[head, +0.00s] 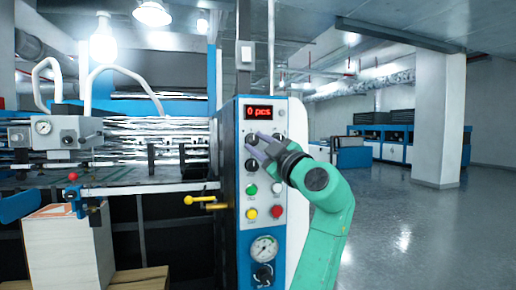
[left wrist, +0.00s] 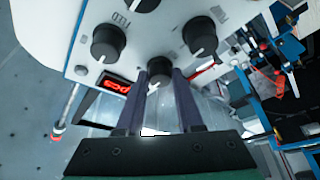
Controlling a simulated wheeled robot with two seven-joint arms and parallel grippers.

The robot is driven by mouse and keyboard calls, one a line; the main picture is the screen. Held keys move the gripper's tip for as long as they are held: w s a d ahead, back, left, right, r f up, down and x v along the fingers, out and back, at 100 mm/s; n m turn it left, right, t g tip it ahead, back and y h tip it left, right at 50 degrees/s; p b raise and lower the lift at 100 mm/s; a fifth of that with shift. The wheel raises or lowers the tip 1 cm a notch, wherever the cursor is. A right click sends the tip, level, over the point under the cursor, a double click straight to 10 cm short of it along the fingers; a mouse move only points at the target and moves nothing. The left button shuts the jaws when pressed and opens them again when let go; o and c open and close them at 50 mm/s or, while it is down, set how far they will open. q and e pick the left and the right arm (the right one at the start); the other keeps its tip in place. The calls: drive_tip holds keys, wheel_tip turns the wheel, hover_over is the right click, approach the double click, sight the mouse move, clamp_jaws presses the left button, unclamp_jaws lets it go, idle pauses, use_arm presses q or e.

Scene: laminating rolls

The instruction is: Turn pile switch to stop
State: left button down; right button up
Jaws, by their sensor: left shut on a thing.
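The control panel (head: 242,225) stands near the middle of the head view, with a red display (head: 258,113) reading 0 pcs. Black rotary knobs sit below the display; I cannot read which is the pile switch. My left gripper (head: 258,138) reaches the upper knobs from the lower right and partly covers them. In the left wrist view, its two dark fingers close on both sides of a black knob (left wrist: 158,68) with a white mark, near the display (left wrist: 117,86). Other knobs (left wrist: 108,42) (left wrist: 198,38) are apart from the fingers. My right gripper is not in view.
Below the knobs are a green button (head: 251,189), a yellow button (head: 251,213), a red button (head: 277,211) and a pressure gauge (head: 264,248). A yellow lever (head: 200,200) sticks out left of the panel. A paper stack (head: 62,245) stands at left. Floor at right is clear.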

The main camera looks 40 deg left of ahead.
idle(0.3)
use_arm(q)
drive_tip(key=c, duration=0.5)
unclamp_jaws()
drive_tip(key=shift+c, duration=0.2)
drive_tip(key=b+v, duration=0.4)
drive_tip(key=v, duration=1)
drive_tip(key=shift+d, duration=0.25)
